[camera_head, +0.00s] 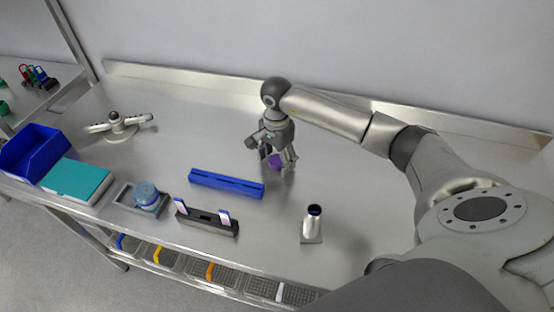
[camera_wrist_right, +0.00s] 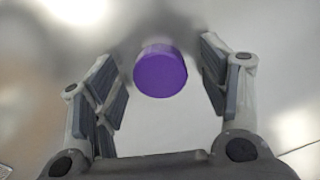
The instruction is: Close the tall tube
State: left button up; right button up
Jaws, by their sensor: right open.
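A tall metal tube (camera_head: 313,222) stands upright on a small square base near the table's front right. Its top shows a dark opening with a bluish rim. A purple round cap (camera_head: 275,161) is on the table area at the middle back. My right gripper (camera_head: 278,166) is above and around it, fingers pointing down. In the right wrist view the purple cap (camera_wrist_right: 160,72) sits between the two spread fingers, with gaps on both sides. The right gripper is open. My left gripper is not in view.
A blue slotted rack (camera_head: 226,184) lies left of the gripper. A black holder (camera_head: 206,220) with white-and-blue pieces stands in front of it. A grey tray (camera_head: 124,198) holds a blue round container (camera_head: 147,195). A teal box (camera_head: 77,180) and blue bin (camera_head: 35,150) are at left.

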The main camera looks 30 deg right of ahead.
jog(key=c, duration=0.8)
jog(key=shift+c, duration=0.2)
jog(key=shift+r, duration=0.1)
jog(key=shift+r+b, duration=0.6)
jog(key=s+a+r+b, duration=0.2)
jog(key=s+r+b, duration=0.3)
jog(key=s+r, duration=0.6)
jog(key=s, duration=0.3)
jog(key=shift+a+r, duration=0.35)
jog(key=shift+w, duration=0.1)
